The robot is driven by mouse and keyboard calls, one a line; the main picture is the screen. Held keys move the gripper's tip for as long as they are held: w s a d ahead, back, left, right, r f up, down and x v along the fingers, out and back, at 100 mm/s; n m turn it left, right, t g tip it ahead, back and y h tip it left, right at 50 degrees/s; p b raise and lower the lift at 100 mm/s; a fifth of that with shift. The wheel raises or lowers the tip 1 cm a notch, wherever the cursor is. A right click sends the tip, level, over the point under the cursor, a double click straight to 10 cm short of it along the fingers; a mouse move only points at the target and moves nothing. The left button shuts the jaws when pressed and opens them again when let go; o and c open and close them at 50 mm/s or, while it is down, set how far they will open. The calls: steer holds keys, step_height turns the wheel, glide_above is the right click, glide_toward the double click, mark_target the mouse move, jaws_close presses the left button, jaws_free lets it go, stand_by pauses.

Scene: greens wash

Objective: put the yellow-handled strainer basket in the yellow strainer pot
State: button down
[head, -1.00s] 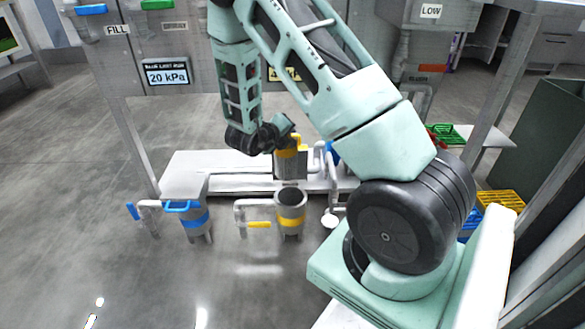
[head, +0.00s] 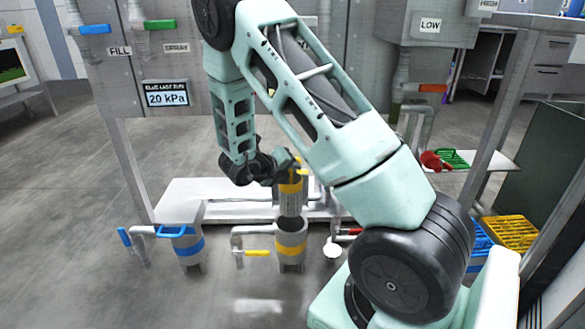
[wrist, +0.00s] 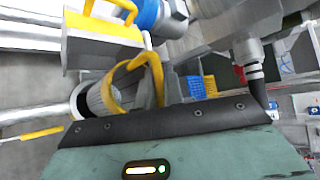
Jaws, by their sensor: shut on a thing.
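The strainer basket (head: 291,200) is a grey cylinder with a yellow band and a yellow handle (head: 301,167). My gripper (head: 288,164) is shut on its handle and holds it upright. The yellow strainer pot (head: 291,246), grey with a yellow band, stands on the floor side of the bench. The basket's lower end is over or at the pot's dark mouth; I cannot tell whether it has entered. In the wrist view the yellow handle loop (wrist: 146,72) and the ribbed basket (wrist: 102,98) show close to my gripper's housing. The fingertips are hard to make out.
A blue-banded pot (head: 187,246) stands to the left. A yellow valve lever (head: 252,253) is beside the yellow pot. A low white bench (head: 190,195) with pipes lies behind. Yellow (head: 511,232) and blue crates are at the right.

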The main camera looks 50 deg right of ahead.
steer(key=shift+f+b, duration=6.85)
steer(key=shift+f, duration=2)
steer(key=shift+f+b, duration=0.5)
steer(key=shift+f, duration=0.15)
steer(key=c, duration=1.4)
jaws_free()
steer(key=shift+c, duration=0.2)
steer(key=p, duration=1)
glide_toward(292, 215)
steer(key=w+a, duration=0.2)
steer(key=a, duration=0.1)
steer(key=shift+a+f, duration=0.25)
steer(key=shift+a, duration=0.45)
